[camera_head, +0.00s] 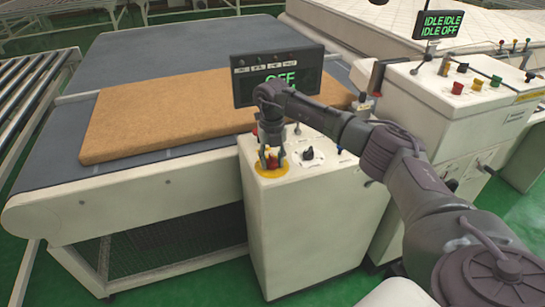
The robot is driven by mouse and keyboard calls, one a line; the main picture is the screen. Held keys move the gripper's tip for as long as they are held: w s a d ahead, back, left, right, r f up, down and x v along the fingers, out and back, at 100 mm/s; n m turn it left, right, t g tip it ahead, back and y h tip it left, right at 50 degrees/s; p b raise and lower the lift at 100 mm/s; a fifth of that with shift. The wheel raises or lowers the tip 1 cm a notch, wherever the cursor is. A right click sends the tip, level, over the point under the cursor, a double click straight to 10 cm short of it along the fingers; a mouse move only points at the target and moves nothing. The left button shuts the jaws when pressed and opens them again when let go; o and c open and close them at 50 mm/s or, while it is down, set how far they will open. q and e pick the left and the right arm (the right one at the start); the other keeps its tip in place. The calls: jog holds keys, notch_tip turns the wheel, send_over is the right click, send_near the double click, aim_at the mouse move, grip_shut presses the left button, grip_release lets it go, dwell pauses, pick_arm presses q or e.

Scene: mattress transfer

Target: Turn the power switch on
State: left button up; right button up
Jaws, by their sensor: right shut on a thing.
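A white control cabinet (312,228) stands in front of the conveyor. A dark display (245,88) above it reads OFF in green. My right gripper (271,160) points down over the cabinet's top and is shut on a red knob (273,163) that sits on a yellow disc (272,174). The gripper's fingers hide part of the knob. A black rotary switch (308,154) sits on the top just right of the gripper, apart from it. I cannot read the labels, so I cannot tell which control is the power switch. My left gripper is out of view.
A brown mattress slab (165,118) lies on the grey conveyor belt (130,56) behind the cabinet. A second white console (428,97) with coloured buttons stands to the right. Its display (440,25) shows IDLE and OFF. A roller conveyor (40,90) is at the far left.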

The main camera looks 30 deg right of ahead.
aim_at(271, 157)
jog(key=m+p, duration=0.1)
jog(key=m, duration=0.3)
jog(key=shift+w+r, duration=0.1)
jog(key=shift+r, duration=0.05)
jog(key=shift+m+p, duration=0.55)
jog(key=shift+m, duration=1.15)
jog(key=shift+w, duration=0.1)
jog(key=o, duration=1.1)
notch_tip(271, 157, up, 12)
jog(key=shift+f, duration=0.1)
